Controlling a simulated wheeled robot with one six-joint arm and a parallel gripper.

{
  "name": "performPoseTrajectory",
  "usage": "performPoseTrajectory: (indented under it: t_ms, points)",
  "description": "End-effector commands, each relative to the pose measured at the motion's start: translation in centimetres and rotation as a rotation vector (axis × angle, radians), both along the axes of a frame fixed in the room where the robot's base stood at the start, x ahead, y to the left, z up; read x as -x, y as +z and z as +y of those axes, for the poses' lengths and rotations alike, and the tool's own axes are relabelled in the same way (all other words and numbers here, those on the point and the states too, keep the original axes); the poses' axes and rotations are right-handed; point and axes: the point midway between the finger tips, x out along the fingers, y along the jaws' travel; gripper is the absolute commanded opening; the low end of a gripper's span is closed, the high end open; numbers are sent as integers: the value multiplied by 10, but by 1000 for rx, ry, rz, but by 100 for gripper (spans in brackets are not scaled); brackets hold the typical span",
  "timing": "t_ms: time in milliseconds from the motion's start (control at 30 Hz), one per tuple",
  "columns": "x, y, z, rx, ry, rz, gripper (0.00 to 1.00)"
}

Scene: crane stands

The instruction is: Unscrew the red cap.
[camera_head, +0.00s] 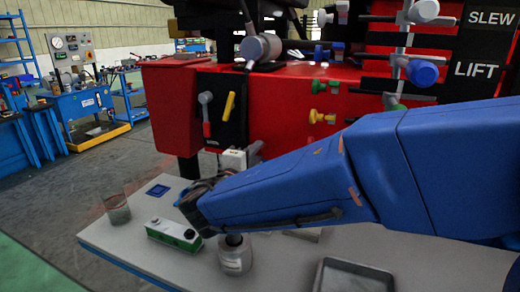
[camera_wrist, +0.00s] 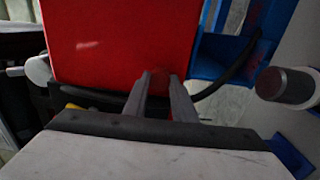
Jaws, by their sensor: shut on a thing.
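My gripper (camera_wrist: 160,82) is in the middle of the wrist view, with its two grey fingers close together. A small dark red piece (camera_wrist: 158,79) shows between the fingertips, against the large red surface (camera_wrist: 120,40). I take it to be the red cap, but the fingers hide most of it and its outline blends with the red behind. In the head view my blue arm reaches in from the right, and its end is in front of the red crane stand (camera_head: 300,90), above the bench. The cap cannot be made out clearly there.
The grey bench (camera_head: 120,236) bears a green and white box (camera_head: 173,234), a cup (camera_head: 116,208), a grey jar (camera_head: 235,258) below my arm and a dark tray (camera_head: 352,276). Levers, including a yellow one (camera_head: 228,106), and knobs stick out of the stand.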

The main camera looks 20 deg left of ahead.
Motion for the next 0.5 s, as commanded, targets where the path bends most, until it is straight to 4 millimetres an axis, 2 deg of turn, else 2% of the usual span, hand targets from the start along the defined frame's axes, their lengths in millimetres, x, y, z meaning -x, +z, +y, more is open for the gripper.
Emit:
performPoseTrajectory:
  t_ms: [133, 500]
  points:
    - [0, 0, 0, 69, 0, 5, 0]
    - [1, 0, 0, 409, 0, 32, 0]
